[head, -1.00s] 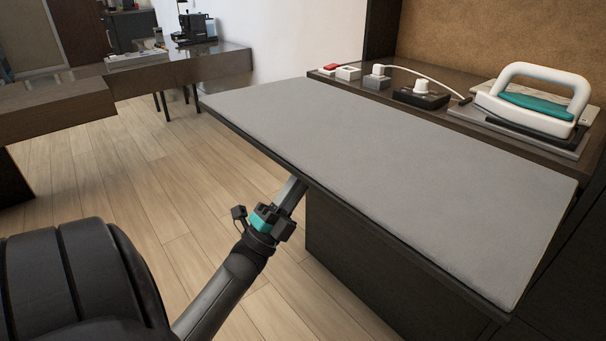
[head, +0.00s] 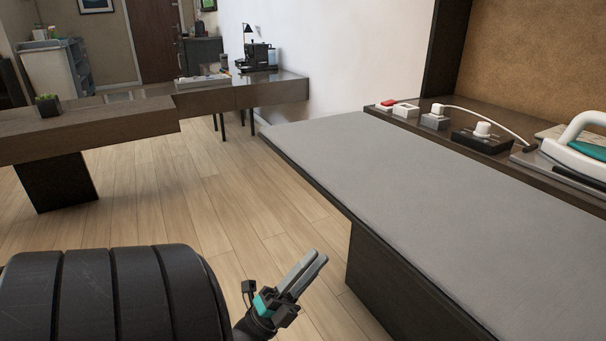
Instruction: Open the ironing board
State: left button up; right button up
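The ironing board (head: 400,190) has a flat grey padded top. It lies level, extending from the right side of the head view toward the far middle, above a dark cabinet panel (head: 385,290). My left gripper (head: 319,257) is at the bottom middle, beside the board's near long edge and apart from it. Its two grey fingers lie close together with nothing seen between them. My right gripper is not in view.
A white and teal iron (head: 580,150) rests on the dark shelf behind the board, with a black control box (head: 482,138) and small blocks. A dark desk (head: 90,130) stands at the left. Wooden floor is open between.

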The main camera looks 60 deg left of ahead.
pick_arm(q)
jog(key=shift+v, duration=1.35)
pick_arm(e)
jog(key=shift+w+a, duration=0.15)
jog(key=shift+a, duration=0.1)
